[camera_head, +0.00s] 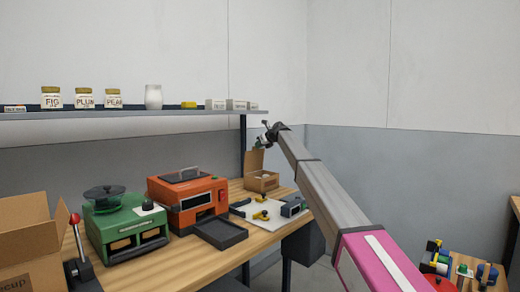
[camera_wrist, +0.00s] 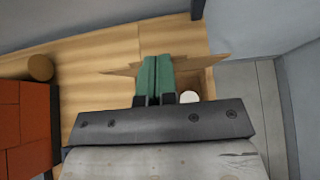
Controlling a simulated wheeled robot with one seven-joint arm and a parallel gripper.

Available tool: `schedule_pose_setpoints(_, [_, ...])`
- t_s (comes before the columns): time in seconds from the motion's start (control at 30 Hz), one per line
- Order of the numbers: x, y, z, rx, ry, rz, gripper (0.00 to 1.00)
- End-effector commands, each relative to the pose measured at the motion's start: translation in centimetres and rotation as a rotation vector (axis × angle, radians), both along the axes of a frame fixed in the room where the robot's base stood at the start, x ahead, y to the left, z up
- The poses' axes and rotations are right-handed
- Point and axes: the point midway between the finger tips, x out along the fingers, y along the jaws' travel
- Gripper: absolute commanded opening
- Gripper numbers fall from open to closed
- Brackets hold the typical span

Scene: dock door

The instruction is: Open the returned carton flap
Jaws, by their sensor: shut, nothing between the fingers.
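The small brown carton (camera_head: 262,182) stands at the far right end of the wooden bench. One flap (camera_head: 253,161) stands up at its left side, and pale contents show in its open top. My gripper (camera_head: 261,146) is just above the carton, close to the upper edge of that flap; I cannot tell whether they touch. In the wrist view my gripper's green fingers (camera_wrist: 155,62) are shut together with nothing between them. They reach over the carton (camera_wrist: 208,82), whose thin flap edges show on both sides of them. The gripper body hides much of the carton.
An orange machine (camera_head: 188,200) and a green machine (camera_head: 125,222) stand left on the bench, beside a dark tray (camera_head: 220,232). A larger open carton (camera_head: 30,240) is at the front left. A shelf (camera_head: 130,114) with jars runs above. Small tools lie before the carton.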

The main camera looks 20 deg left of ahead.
Motion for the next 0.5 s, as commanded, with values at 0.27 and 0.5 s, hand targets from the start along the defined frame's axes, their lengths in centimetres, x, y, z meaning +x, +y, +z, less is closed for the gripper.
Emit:
schedule_pose_setpoints(0.27, [1.6, 3.5, 0.6, 0.001, -0.001, 0.001, 0.00])
schedule_pose_setpoints(0.5, [2.4, 5.4, 0.6, 0.001, -0.001, 0.001, 0.00])
